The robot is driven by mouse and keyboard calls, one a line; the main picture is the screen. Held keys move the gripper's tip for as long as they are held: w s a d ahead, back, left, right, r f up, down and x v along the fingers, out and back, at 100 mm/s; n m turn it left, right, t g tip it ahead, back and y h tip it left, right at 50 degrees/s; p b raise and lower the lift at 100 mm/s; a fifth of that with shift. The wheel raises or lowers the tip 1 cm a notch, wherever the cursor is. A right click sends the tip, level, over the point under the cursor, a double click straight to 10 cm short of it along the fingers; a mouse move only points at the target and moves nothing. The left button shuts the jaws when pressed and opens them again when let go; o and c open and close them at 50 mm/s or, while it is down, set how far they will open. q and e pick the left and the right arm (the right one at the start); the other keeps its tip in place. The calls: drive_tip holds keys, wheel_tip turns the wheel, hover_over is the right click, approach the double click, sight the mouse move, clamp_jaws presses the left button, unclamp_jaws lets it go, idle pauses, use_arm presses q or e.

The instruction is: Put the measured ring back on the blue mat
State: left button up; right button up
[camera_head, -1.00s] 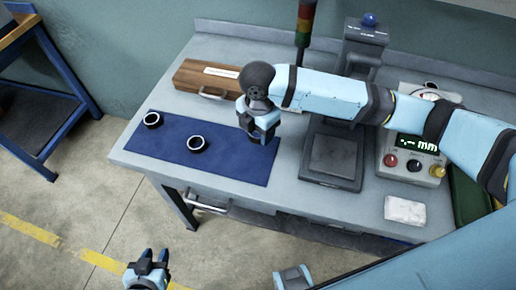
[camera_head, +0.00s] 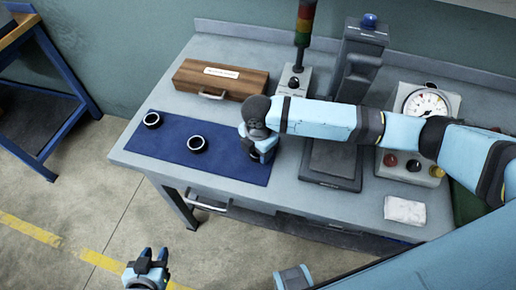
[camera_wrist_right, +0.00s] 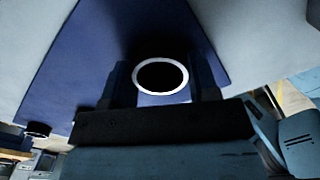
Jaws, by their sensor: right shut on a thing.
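The blue mat (camera_head: 222,166) lies along the left front of the grey table. Two dark rings rest on it: one near its left end (camera_head: 152,120), one near its middle (camera_head: 197,144). My right gripper (camera_head: 264,153) points down over the mat's right end. In the right wrist view it is shut on a ring with a bright rim (camera_wrist_right: 186,76), between its two fingers, with the mat (camera_wrist_right: 75,70) behind. I cannot tell whether this ring touches the mat. The head view hides it. My left gripper (camera_head: 148,258) is open and empty, in front of the table.
A wooden case (camera_head: 225,80) stands behind the mat. A grey press-like device (camera_head: 332,165) stands right of the mat, partly behind my right arm. Further right are a dial gauge unit (camera_head: 428,104) and a white cloth (camera_head: 405,210). A signal tower (camera_head: 304,28) stands at the back.

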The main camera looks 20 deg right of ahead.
drive_tip(key=o, duration=1)
drive_tip(key=shift+f, duration=0.1)
drive_tip(key=shift+o, duration=0.2)
wheel_tip(320, 180, up, 12)
